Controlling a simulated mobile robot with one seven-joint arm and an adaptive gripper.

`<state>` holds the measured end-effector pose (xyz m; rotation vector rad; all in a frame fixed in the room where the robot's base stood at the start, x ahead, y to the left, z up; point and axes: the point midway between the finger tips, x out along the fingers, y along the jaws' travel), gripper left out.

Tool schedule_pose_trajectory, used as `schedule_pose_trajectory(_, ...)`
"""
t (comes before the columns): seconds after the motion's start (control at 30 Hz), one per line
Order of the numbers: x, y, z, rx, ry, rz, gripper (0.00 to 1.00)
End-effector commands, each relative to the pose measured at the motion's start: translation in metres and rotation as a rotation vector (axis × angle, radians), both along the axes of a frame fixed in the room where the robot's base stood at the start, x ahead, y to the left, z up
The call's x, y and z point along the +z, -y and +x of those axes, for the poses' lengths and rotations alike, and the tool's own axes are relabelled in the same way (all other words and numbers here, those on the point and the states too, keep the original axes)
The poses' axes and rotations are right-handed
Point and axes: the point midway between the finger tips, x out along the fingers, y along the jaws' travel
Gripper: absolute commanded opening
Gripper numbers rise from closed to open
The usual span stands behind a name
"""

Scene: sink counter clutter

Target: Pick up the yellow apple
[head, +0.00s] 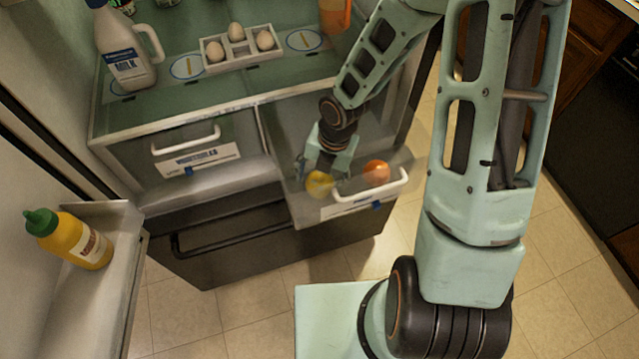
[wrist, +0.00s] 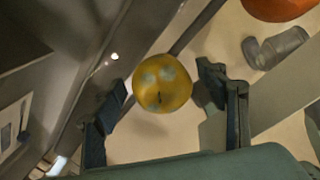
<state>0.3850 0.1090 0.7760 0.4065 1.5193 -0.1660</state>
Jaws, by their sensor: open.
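The yellow apple (head: 319,184) lies in the pulled-out right drawer (head: 306,210) of an open fridge, near the drawer's front. My gripper (head: 325,172) reaches down into this drawer, right at the apple. In the wrist view the apple (wrist: 162,83) shows round and yellow with pale patches, between and ahead of the two dark fingers of my gripper (wrist: 163,98). The fingers are spread apart, with a visible gap on both sides of the apple. Whether the fingertips are level with the apple's middle, I cannot tell.
An orange-red fruit (head: 377,172) lies right of the apple in the same drawer, behind the white handle (head: 372,191). The left drawer (head: 188,146) is shut. An egg tray (head: 238,50) and a milk jug (head: 127,50) stand on the shelf above. A yellow bottle (head: 70,238) stands in the door.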

Motion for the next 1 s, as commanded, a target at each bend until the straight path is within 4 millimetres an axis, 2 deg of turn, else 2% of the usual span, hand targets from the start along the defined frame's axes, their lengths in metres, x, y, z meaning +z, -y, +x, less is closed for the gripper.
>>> schedule_pose_trajectory(0.13, 0.0, 0.0, 0.0, 0.0, 0.0, 0.0, 0.64)
schedule_pose_trajectory(0.57, 0.001, 0.0, 0.0, 0.0, 0.0, 0.0, 0.17)
schedule_pose_trajectory(0.83, 0.004, 0.0, 0.0, -0.001, 0.001, 0.0, 0.16)
schedule_pose_trajectory(1.0, 0.028, 0.001, 0.001, -0.002, 0.003, 0.0, 0.16)
